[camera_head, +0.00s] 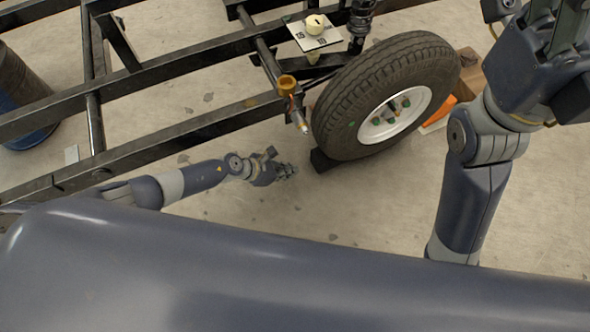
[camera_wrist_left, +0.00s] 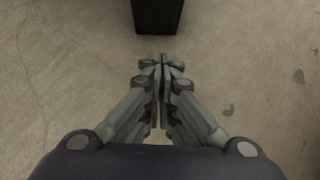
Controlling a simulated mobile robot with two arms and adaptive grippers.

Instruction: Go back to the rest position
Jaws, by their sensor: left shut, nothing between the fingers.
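My left gripper (camera_head: 286,171) is low over the floor, left of the wheel's base, at the end of an arm that reaches in from the left. In the left wrist view its fingertips (camera_wrist_left: 162,64) meet, with nothing between them. A dark block (camera_wrist_left: 157,14) lies just beyond the fingertips, apart from them; in the head view it is the black chock (camera_head: 322,161) under the tyre. My right arm rises at the right, with its gripper (camera_head: 545,62) raised close to the camera. The right fingertips are cut off by the top edge.
A wheel (camera_head: 385,95) with a black tyre stands beside a black steel frame (camera_head: 150,143). An orange wedge (camera_head: 438,117) is behind the tyre. A small white plate (camera_head: 314,33) sits on the frame. A dark blue drum (camera_head: 22,100) stands at left.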

